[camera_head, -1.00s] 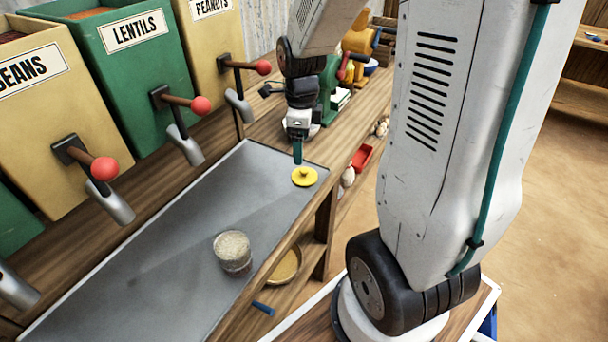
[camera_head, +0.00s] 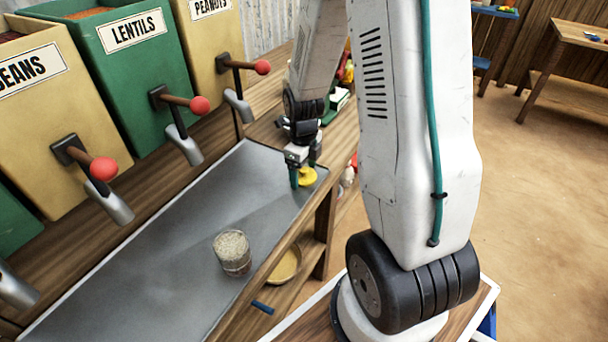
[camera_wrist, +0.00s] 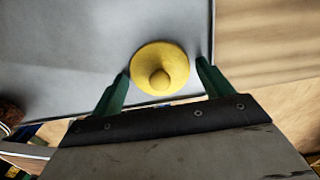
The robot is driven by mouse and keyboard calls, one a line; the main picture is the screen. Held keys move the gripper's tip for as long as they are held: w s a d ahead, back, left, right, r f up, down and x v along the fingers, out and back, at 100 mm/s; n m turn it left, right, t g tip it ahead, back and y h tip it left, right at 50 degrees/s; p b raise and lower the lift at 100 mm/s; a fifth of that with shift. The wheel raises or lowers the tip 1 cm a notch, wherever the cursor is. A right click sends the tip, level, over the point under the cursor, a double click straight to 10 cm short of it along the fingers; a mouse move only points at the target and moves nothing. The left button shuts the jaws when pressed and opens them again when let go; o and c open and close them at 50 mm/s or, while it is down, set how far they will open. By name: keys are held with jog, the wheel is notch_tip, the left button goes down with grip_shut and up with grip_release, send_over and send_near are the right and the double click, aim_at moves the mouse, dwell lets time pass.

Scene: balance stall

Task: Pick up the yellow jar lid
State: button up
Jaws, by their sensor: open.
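The yellow jar lid (camera_head: 307,177) lies on the grey metal tray (camera_head: 185,225), near its far right corner. It is a round disc with a knob on top, seen from above in the wrist view (camera_wrist: 160,70). My gripper (camera_head: 304,178) is at the lid, pointing down. Its two green fingers are open, one on each side of the lid in the wrist view (camera_wrist: 162,84), with gaps between fingers and lid. In the head view the fingers partly hide the lid.
A glass jar of pale grains (camera_head: 233,253) stands on the tray nearer the front. Bins with red-knobbed levers, such as the lentils bin (camera_head: 120,75), line the left side. A yellow bowl (camera_head: 285,266) sits on a shelf below the counter's right edge.

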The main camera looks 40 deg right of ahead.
jog(key=shift+c, duration=0.3)
jog(key=c, duration=0.7)
jog(key=shift+o, duration=0.2)
jog(key=shift+r, duration=0.15)
